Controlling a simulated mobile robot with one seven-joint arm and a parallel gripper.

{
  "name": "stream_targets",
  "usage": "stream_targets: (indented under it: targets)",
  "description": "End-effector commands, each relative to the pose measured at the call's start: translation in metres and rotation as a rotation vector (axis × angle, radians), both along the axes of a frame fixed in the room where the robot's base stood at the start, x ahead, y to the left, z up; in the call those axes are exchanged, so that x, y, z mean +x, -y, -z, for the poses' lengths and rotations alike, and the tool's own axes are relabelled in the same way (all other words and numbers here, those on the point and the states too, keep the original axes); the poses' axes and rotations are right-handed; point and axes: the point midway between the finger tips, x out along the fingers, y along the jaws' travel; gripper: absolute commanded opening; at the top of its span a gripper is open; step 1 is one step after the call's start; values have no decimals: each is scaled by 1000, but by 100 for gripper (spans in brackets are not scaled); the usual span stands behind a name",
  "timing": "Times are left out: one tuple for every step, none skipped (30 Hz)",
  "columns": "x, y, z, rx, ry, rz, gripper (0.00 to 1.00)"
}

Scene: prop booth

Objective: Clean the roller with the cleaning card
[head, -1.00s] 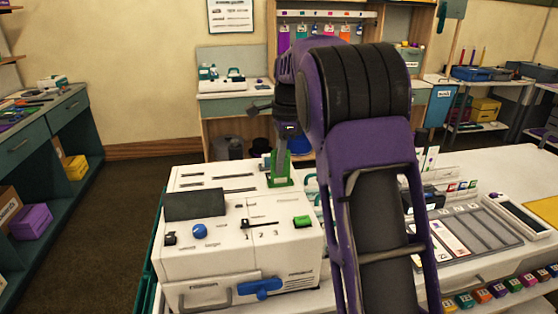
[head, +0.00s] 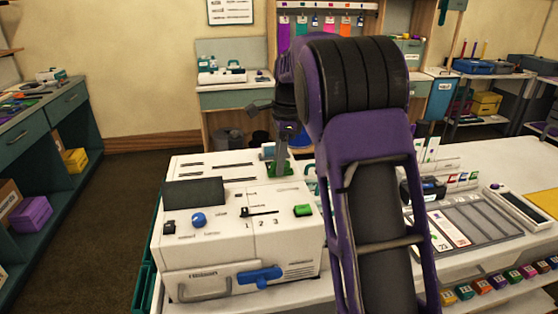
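A white box-shaped machine (head: 240,225) stands on the near left of the white counter, with a dark panel, a blue knob, a green button and a blue lever on its front. No roller shows; any inside the machine is hidden. My gripper (head: 281,166) points down at the machine's back right, its fingertips small and partly hidden. A green piece (head: 284,171) sits at the fingertips, low on the machine top. I cannot tell whether it is held, or whether the cleaning card is there.
A grey sectioned tray (head: 480,222) with cards lies right of my arm. A dark-topped white tray (head: 520,207) is beyond it. A teal workbench (head: 45,125) stands left, with open floor between.

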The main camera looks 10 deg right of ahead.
Motion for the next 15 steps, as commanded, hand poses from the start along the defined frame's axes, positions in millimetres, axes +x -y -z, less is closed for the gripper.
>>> stream_targets:
  targets:
    - [0, 0, 0, 0, -1, 0, 40]
    - [0, 0, 0, 0, -1, 0, 40]
    - [0, 0, 0, 0, -1, 0, 40]
    - [0, 0, 0, 0, -1, 0, 40]
    - [0, 0, 0, 0, -1, 0, 40]
    - [0, 0, 0, 0, 0, 0, 40]
    - [0, 0, 0, 0, -1, 0, 40]
    - [0, 0, 0, 0, 0, 0, 40]
    - [0, 0, -1, 0, 0, 0, 40]
    - [0, 0, -2, 0, 0, 0, 40]
    - [0, 1, -4, 0, 1, 0, 40]
    - [0, 1, -7, 0, 1, 0, 40]
    - [0, 1, -11, 0, 1, 0, 40]
    - [0, 2, -15, 0, 2, 0, 40]
    - [1, 3, -22, 0, 3, 0, 40]
